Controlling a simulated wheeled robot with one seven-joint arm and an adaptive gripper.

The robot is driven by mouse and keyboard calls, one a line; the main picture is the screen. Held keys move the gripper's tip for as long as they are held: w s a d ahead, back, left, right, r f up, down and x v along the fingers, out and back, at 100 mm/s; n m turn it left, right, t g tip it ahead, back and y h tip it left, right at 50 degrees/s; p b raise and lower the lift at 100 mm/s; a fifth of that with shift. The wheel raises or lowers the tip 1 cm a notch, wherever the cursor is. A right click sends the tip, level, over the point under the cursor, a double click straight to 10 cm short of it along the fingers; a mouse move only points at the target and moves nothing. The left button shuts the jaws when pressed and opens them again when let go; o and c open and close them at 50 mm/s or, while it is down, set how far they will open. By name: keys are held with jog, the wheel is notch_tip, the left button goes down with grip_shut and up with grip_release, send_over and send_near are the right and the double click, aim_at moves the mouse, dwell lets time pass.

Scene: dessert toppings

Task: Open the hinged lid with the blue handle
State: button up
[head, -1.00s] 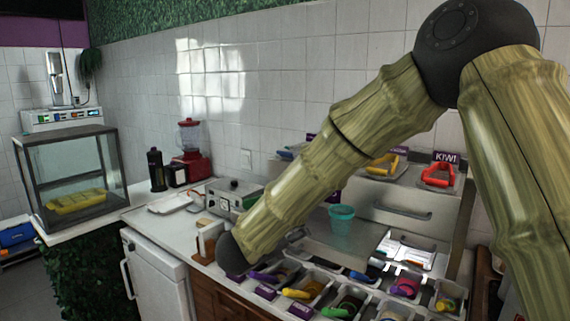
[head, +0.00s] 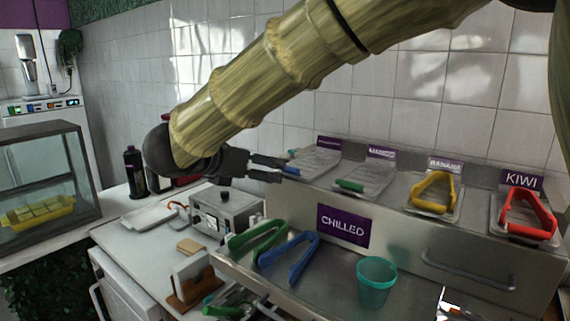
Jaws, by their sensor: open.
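The clear lid with the blue handle (head: 292,170) is the leftmost in the upper row of the steel counter, in front of a purple label. The lid (head: 317,160) lies flat and looks closed. My gripper (head: 284,168) is open and comes in from the left, with its two dark fingertips close to the blue handle. I cannot tell whether they touch it. Nothing shows between the fingers.
To the right are lids with green (head: 349,186), yellow (head: 434,190) and red (head: 527,213) handles. Green tongs (head: 257,240), blue tongs (head: 290,258) and a teal cup (head: 376,281) stand on the steel shelf below. A grey appliance (head: 222,210) stands below my arm.

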aim_at(287, 169)
jog(key=p+x, duration=0.1)
jog(key=x, duration=0.3)
jog(key=p+x, duration=0.2)
jog(key=x, duration=0.3)
jog(key=shift+s+d+r, duration=0.2)
jog(key=shift+d+r, duration=0.05)
jog(key=shift+d, duration=0.15)
jog(key=shift+s+d+r, duration=0.1)
jog(key=shift+s+d, duration=0.1)
jog(key=shift+s, duration=0.05)
jog(key=shift+w+f, duration=0.35)
jog(key=shift+w, duration=0.15)
jog(key=shift+s+r, duration=0.2)
jog(key=shift+s, duration=0.1)
jog(key=c, duration=1.5)
